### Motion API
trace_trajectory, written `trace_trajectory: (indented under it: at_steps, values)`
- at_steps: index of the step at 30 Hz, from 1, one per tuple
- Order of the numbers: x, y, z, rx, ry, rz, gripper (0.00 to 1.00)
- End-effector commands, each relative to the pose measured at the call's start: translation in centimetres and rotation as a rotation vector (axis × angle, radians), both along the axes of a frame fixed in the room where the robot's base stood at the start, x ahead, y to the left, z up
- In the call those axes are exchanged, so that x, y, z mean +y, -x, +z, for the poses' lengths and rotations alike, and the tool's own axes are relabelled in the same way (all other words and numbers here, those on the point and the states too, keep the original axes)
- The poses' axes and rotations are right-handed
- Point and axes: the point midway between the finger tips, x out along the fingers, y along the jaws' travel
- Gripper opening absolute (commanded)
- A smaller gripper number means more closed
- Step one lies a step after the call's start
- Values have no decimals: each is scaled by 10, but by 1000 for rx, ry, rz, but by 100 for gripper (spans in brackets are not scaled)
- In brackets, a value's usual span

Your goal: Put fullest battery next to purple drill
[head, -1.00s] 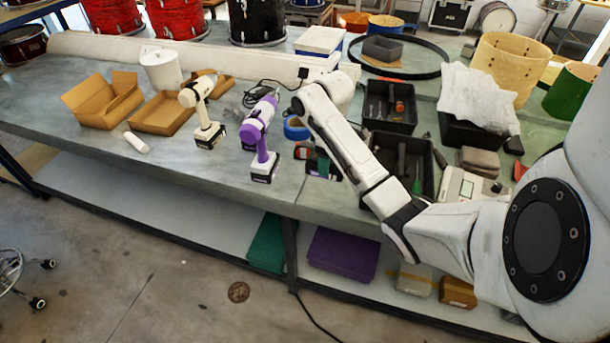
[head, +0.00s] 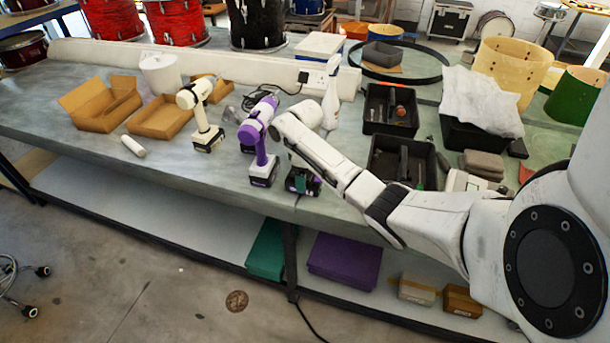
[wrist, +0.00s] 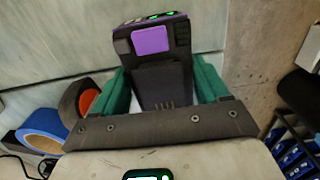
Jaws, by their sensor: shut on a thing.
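The purple drill (head: 262,150) stands upright on its battery foot near the bench's front edge in the head view. A dark block with a pale band shows just behind its handle; I cannot tell whether it is a separate thing. My gripper (head: 302,181) is just right of the drill's foot, low over the bench. In the wrist view its green fingers (wrist: 163,88) are shut on a dark battery (wrist: 162,68) with a purple patch and lit green marks at its far end. I cannot tell whether the battery touches the bench.
A cream drill (head: 203,118) and a white cylinder (head: 133,146) stand or lie to the left. Black bins (head: 390,110) and a white spray bottle (head: 331,100) are to the right. A blue tape roll (wrist: 42,130) shows in the wrist view. The bench's front edge is close.

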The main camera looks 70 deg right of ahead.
Motion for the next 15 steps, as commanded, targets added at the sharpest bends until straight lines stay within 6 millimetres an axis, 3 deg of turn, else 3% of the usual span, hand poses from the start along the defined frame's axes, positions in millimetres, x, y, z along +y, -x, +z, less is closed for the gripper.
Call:
trace_trajectory:
  at_steps: [11,12,15]
  values:
    - [0,0,-3,-1,1,0,25]
    - [0,0,-3,-1,1,0,77]
    - [0,0,-3,-1,0,0,86]
